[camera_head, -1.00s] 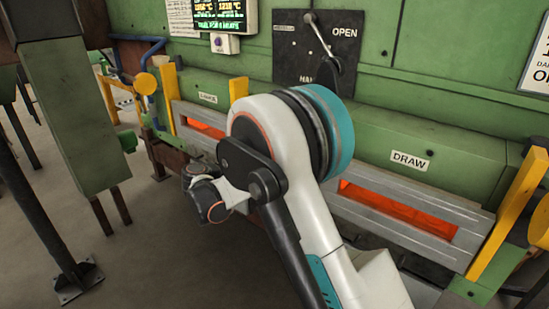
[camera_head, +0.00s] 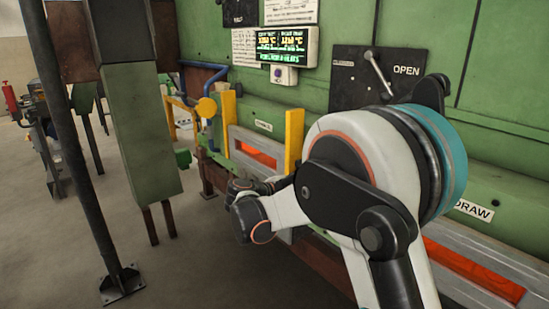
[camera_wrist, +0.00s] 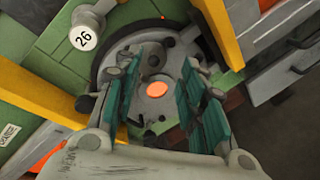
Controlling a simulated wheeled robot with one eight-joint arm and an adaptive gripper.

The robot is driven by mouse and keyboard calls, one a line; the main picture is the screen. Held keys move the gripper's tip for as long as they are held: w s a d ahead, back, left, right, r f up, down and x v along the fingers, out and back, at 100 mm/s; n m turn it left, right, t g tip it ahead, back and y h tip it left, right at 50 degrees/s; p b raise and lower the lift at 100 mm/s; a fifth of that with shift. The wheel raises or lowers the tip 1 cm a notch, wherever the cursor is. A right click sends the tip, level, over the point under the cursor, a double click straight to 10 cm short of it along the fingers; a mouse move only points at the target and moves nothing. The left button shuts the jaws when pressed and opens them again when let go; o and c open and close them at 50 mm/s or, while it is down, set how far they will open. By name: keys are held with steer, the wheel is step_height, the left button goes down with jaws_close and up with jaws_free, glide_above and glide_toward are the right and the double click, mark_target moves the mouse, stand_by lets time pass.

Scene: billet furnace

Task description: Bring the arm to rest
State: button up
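My arm (camera_head: 345,190) is folded in front of the green furnace wall in the camera_head view, its large white elbow joint covering part of the wall. Its slimmer wrist end (camera_head: 250,215) points left, over the furnace front. In the camera_wrist view my gripper (camera_wrist: 158,100) has its two teal-padded fingers well apart, with nothing held between them. Beyond the gap is a round grey part with an orange disc (camera_wrist: 157,89); I cannot tell what it belongs to. The gripper's fingers cannot be made out in the camera_head view.
The furnace front has glowing slots (camera_head: 257,154) with yellow posts (camera_head: 293,140) close to the arm. A lever panel (camera_head: 390,75) marked OPEN is behind the elbow. A green column (camera_head: 140,145) and a thin black post (camera_head: 75,150) stand at left. Floor (camera_head: 200,265) between is clear.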

steer(key=s+d+r+m+g+y+p, duration=0.1)
steer(key=s+d+r+m+y, duration=0.25)
steer(key=s+d, duration=0.3)
steer(key=s+d+r+m+g+y+p, duration=0.1)
steer(key=s+d+r+m+y, duration=0.15)
steer(key=s+d+r, duration=0.45)
steer(key=s+a+f+m+y+b, duration=0.1)
steer(key=s+a+f+m+y, duration=0.1)
steer(key=s, duration=0.5)
steer(key=s+a+f+m+t+y+b, duration=0.1)
steer(key=s+a+f+m+y, duration=0.1)
steer(key=s+f, duration=0.4)
steer(key=s+a+f+m+y, duration=0.3)
steer(key=s+a+f, duration=0.1)
steer(key=s, duration=0.6)
steer(key=shift+a+m+t+b, duration=0.4)
steer(key=shift+a, duration=0.25)
